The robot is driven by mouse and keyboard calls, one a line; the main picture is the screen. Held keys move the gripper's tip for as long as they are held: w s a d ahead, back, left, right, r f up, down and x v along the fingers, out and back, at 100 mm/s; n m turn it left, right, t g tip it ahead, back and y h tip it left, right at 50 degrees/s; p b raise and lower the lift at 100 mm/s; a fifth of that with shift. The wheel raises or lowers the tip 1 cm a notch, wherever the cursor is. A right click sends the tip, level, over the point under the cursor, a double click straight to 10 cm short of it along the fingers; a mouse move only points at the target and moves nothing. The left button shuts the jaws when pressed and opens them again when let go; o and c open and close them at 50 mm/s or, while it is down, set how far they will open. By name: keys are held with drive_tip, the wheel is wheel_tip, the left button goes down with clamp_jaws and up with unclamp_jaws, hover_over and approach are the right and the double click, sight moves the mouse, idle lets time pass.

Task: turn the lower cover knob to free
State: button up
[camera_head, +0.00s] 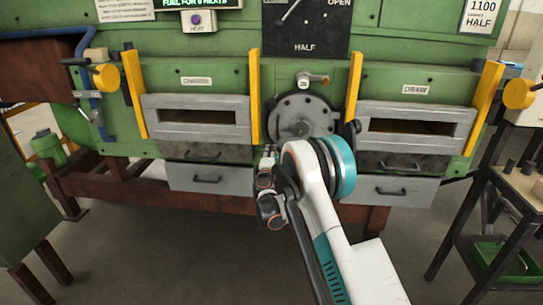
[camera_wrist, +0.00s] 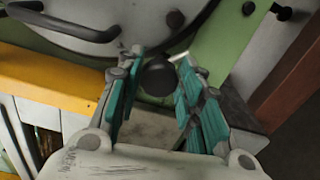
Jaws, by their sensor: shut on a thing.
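The round grey cover (camera_head: 300,112) sits on the green furnace front between the two slots. It also fills the upper left of the wrist view (camera_wrist: 70,25), with a dark bar handle (camera_wrist: 62,24) on it. A dark round knob (camera_wrist: 160,77), which I take as the lower cover knob, lies between the teal finger pads of my gripper (camera_wrist: 154,82) near the cover's rim. My gripper is shut on this knob. In the head view my gripper (camera_head: 266,172) is below left of the cover, and my arm hides the cover's lower part and the held knob.
Yellow upright bars (camera_head: 254,97) flank the cover. The CHARGE slot (camera_head: 197,117) is left and the DRAW slot (camera_head: 412,126) right, with handled grey drawers (camera_head: 208,179) below. A small lever (camera_head: 312,79) is above. A dark workbench (camera_head: 515,190) stands at right.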

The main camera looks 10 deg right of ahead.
drive_tip(key=shift+f+m, duration=0.1)
drive_tip(key=shift+m, duration=1)
drive_tip(key=o, duration=1.1)
drive_tip(key=shift+c, duration=0.2)
drive_tip(key=v, duration=1.2)
